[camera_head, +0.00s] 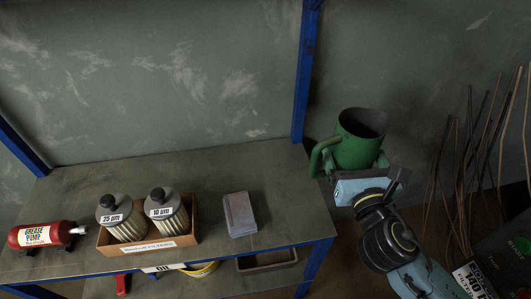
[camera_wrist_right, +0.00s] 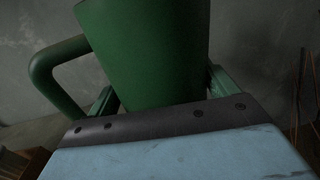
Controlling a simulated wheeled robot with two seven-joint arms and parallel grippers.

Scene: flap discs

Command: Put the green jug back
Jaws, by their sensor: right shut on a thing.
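The green jug (camera_head: 358,146) is upright at the right of the head view, open at the top, with its handle to the left. My right gripper (camera_head: 352,166) is shut on the jug's lower body and holds it off to the right of the bench (camera_head: 285,213). In the right wrist view the jug (camera_wrist_right: 150,50) fills the middle, with a finger of the right gripper (camera_wrist_right: 160,92) on each side of it. The jug's bottom is hidden behind the gripper. My left gripper is not in view.
On the bench are a red grease pump (camera_head: 42,235), a cardboard box (camera_head: 150,243) with two filter canisters, and a grey block (camera_head: 240,214). The bench's right end is clear. A blue post (camera_head: 304,75) stands at its back. Thin rods (camera_head: 480,170) lean at the right.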

